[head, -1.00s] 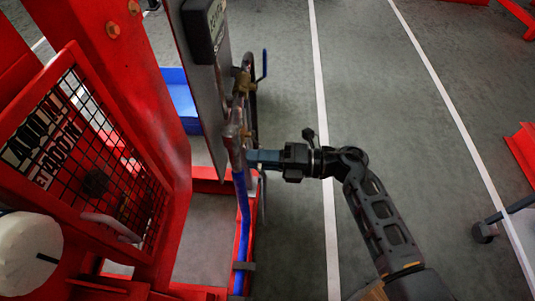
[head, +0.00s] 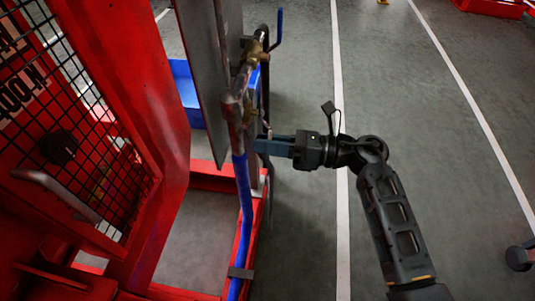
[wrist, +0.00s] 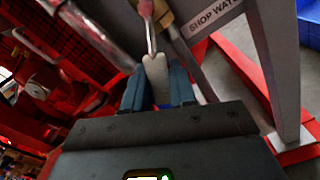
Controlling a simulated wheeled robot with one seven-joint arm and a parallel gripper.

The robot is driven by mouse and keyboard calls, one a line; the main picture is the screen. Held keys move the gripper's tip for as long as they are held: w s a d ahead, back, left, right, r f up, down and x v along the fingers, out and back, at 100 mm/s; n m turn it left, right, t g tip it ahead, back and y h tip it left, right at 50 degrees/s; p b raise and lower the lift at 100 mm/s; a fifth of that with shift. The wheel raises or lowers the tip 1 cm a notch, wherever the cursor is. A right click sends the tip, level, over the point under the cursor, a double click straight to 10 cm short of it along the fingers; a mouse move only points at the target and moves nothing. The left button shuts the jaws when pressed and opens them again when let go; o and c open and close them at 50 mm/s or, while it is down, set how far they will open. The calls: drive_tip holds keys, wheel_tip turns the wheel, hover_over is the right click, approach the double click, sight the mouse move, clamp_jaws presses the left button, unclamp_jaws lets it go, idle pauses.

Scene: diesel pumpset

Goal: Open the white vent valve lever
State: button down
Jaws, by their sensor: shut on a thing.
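The white vent valve lever (wrist: 155,75) shows in the wrist view, running from a brass fitting (wrist: 164,18) down between my two blue fingers. My gripper (wrist: 157,92) is shut on the lever, with one finger on each side of it. In the head view my gripper (head: 258,146) reaches in from the right to just beside the upright pipe (head: 243,190), below the brass valve fittings (head: 252,52). The lever is mostly hidden there by the fingers and pipe.
A grey sign plate (head: 210,80) stands left of the pipe; its lettering shows in the wrist view (wrist: 214,15). A blue-handled lever (head: 280,25) sticks up above. The red frame and mesh guard (head: 85,170) fill the left. Grey floor (head: 300,230) to the right is open.

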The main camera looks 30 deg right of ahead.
sight(271, 135)
drive_tip(key=shift+w+d+f+n+b, duration=0.15)
drive_tip(key=shift+w+d+n+b, duration=0.2)
drive_tip(key=shift+n+b, duration=0.55)
drive_tip(key=shift+w+d+f+n+b, duration=0.2)
drive_tip(key=shift+w+n+b, duration=0.25)
drive_tip(key=shift+n+b, duration=0.45)
drive_tip(key=shift+w+d+f+n+b, duration=0.1)
drive_tip(key=shift+w+d+n+b, duration=0.3)
drive_tip(key=shift+n+b, duration=0.5)
drive_tip(key=c, duration=1)
unclamp_jaws()
drive_tip(key=shift+r, duration=0.1)
drive_tip(key=p+v, duration=0.2)
drive_tip(key=v, duration=0.5)
drive_tip(key=shift+s+d, duration=0.2)
drive_tip(key=shift+d, duration=0.1)
